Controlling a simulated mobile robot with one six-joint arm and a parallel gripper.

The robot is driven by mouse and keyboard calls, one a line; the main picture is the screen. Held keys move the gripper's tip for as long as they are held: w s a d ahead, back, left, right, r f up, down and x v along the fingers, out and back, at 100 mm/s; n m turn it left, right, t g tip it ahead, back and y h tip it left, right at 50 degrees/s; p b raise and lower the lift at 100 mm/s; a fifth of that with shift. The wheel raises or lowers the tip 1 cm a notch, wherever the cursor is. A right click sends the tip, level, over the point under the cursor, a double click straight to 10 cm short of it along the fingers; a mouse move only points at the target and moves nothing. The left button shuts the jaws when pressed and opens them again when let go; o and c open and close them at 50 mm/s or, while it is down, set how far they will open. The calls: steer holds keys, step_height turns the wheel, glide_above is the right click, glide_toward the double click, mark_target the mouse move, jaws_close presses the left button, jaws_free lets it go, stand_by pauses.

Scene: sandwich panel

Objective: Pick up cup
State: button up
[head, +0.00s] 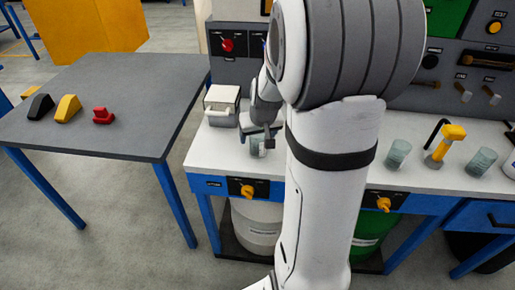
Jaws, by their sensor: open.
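A translucent grey-green cup (255,147) stands on the white bench top, left of my arm. My gripper (262,139) is at this cup, with its dark fingers beside and over it. The gripper is open, and part of the cup is hidden behind it. Two similar cups stand on the bench to the right of my arm, one nearer (397,154) and one further right (481,162). My arm hides the middle of the bench.
A white-lidded box (222,105) stands just left of my gripper. A yellow-headed tool (446,141) stands between the right cups. A grey table (110,100) at left holds black, yellow and red pieces. A control panel (232,65) rises behind the bench.

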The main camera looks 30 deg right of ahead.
steer(key=x, duration=0.2)
steer(key=shift+w+f, duration=0.15)
steer(key=shift+f, duration=0.15)
steer(key=shift+c, duration=0.5)
steer(key=c, duration=1)
steer(key=shift+r, duration=0.1)
